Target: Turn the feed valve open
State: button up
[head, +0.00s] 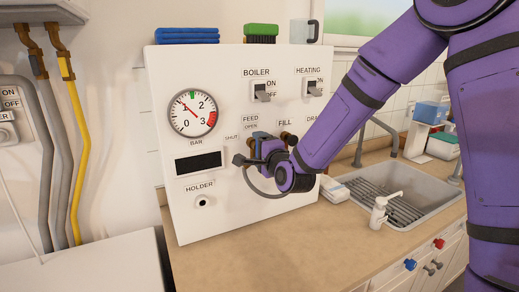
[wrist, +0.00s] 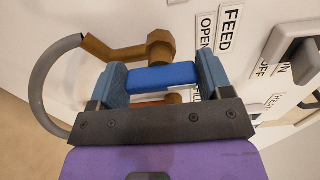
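The feed valve is on the white boiler panel (head: 230,90), near the FEED and OPEN labels (head: 250,122). In the wrist view its brass body (wrist: 161,48) and blue handle (wrist: 160,77) show, with the FEED label (wrist: 230,22) to the upper right. My gripper (wrist: 163,72) is at the handle, one finger at each end. The handle fills the gap, and both fingers appear to touch it. In the head view my gripper (head: 252,148) is in front of the panel and hides most of the valve.
A grey hose (wrist: 40,85) loops left of the gripper, close to it. The gauge (head: 193,113) reads near 1. The BOILER switch (head: 262,92) and HEATING switch (head: 314,87) are above.

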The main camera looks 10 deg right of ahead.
jog(key=o, duration=0.3)
jog(key=shift+s, duration=0.15)
jog(key=v, duration=1)
jog(key=shift+s+d, duration=0.15)
jog(key=shift+s, duration=0.1)
jog(key=shift+r, duration=0.1)
